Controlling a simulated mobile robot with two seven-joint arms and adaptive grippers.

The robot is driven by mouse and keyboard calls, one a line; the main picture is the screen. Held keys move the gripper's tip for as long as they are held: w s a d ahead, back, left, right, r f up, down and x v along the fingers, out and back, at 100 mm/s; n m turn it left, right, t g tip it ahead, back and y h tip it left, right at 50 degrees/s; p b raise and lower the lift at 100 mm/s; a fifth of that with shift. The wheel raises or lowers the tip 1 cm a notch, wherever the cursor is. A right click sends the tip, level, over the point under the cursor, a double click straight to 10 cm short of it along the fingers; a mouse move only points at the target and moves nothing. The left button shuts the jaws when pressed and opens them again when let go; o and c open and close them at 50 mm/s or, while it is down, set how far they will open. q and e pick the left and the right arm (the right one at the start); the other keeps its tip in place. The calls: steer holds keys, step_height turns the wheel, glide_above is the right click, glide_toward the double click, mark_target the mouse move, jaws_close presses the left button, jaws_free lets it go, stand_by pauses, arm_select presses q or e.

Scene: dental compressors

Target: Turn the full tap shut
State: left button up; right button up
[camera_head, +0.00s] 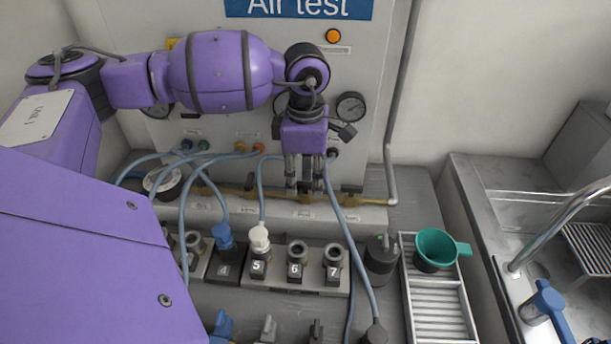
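A brass pipe (235,192) with fittings and small labels runs along the ledge below the grey panel. The label writing is too small to read, so I cannot tell which tap is the full one. My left gripper (304,185) hangs fingers down from the purple arm, over the middle of this pipe. Its grey fingers hide the part of the pipe behind them. I cannot tell whether they touch or grip a tap there. My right gripper is not in view.
Numbered sockets (297,250) stand in front of the pipe, with blue hoses (345,235) looping past. A green cup (436,249) stands on a ribbed rack (437,308). A sink with a curved spout (560,225) is at right. Gauges (351,106) are behind my arm.

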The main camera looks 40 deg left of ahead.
arm_select(q)
steer(key=shift+c, duration=0.9)
jaws_close()
